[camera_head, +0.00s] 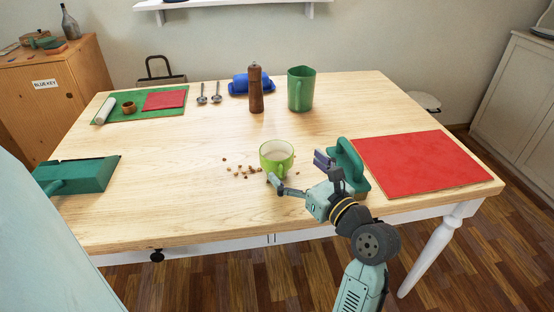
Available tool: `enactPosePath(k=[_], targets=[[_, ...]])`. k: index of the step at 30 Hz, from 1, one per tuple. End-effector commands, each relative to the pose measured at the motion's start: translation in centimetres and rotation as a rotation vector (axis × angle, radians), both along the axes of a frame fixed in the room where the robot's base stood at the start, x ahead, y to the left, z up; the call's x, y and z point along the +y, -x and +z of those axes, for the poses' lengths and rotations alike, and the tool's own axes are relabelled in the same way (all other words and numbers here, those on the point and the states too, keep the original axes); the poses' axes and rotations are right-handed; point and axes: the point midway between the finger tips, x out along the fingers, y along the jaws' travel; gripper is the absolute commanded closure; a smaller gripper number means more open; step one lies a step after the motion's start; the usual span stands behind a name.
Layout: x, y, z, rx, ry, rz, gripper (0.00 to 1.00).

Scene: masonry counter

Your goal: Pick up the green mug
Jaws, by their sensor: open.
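The green mug (269,161) stands upright near the front middle of the wooden table. It is lime green with a pale inside. My gripper (298,171) reaches in from the lower right with its fingers spread. One finger is at the mug's lower front and overlaps it in the picture; the other is to the right of the mug. I cannot tell whether the near finger touches the mug.
Small brown bits (241,170) lie left of the mug. A teal handled tool (352,167) stands close behind my gripper, beside a red mat (421,163). A green pitcher (300,92) and brown mill (255,92) stand farther back. A teal dustpan (90,174) lies left.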

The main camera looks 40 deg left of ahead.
Motion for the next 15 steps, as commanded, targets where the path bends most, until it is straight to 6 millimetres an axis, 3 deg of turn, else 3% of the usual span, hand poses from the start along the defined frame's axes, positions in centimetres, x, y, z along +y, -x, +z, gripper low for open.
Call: enactPosePath(k=[8,15], targets=[[2.5,-0.6,0.1,-0.003,0.0,0.002,0.05],[5.9,-1.4,0.0,-0.004,0.0,0.001,0.05]])
